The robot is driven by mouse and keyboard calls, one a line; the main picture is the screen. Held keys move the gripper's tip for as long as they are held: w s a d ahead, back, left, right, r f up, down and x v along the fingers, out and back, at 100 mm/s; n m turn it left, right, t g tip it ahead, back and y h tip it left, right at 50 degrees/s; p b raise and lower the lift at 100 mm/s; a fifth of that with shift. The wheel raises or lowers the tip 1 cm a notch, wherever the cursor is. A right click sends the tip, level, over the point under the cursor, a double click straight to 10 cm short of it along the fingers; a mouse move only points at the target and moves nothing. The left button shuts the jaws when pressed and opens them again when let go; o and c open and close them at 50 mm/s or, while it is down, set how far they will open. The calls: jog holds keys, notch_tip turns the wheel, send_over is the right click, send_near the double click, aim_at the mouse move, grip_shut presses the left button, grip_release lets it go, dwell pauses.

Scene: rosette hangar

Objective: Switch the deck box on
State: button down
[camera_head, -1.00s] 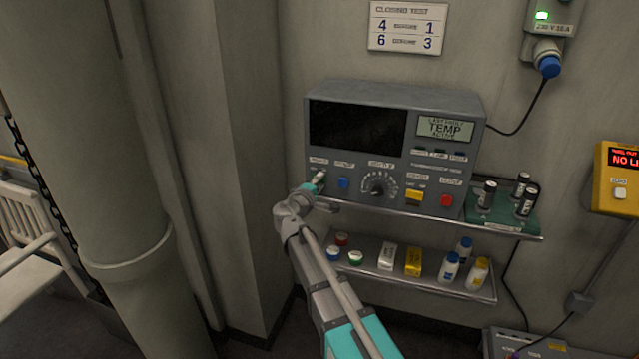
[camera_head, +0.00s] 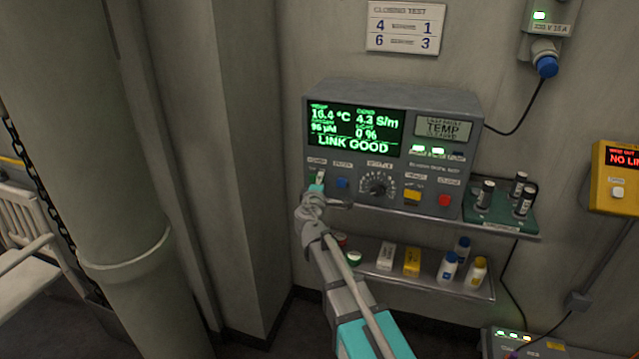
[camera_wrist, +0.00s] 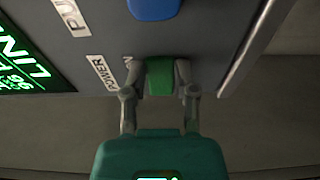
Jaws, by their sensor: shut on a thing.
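The deck box (camera_head: 395,88) is a grey instrument on the upper wall shelf. Its left screen (camera_head: 355,130) is lit with green readings and the words LINK GOOD. The small panel at its right reads TEMP. My gripper (camera_head: 319,182) is at the lower left of the box front. In the wrist view, my gripper (camera_wrist: 160,78) has its two fingers shut on a green block beside the POWER label, which looks like the power switch (camera_wrist: 160,77). The fingers partly cover it. A blue button (camera_wrist: 153,8) is close by.
A dial (camera_head: 377,186), a yellow switch (camera_head: 412,197) and a red button (camera_head: 445,200) are right of my gripper. A green holder with dark cylinders (camera_head: 490,222) stands right of the box. Bottles and boxes fill the lower shelf (camera_head: 375,282). A pillar is left.

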jog(key=shift+c, duration=2)
grip_release()
jog(key=shift+s, duration=0.1)
jog(key=s+a, duration=0.1)
jog(key=s, duration=1)
jog(key=shift+s+a, duration=0.2)
jog(key=shift+s, duration=0.15)
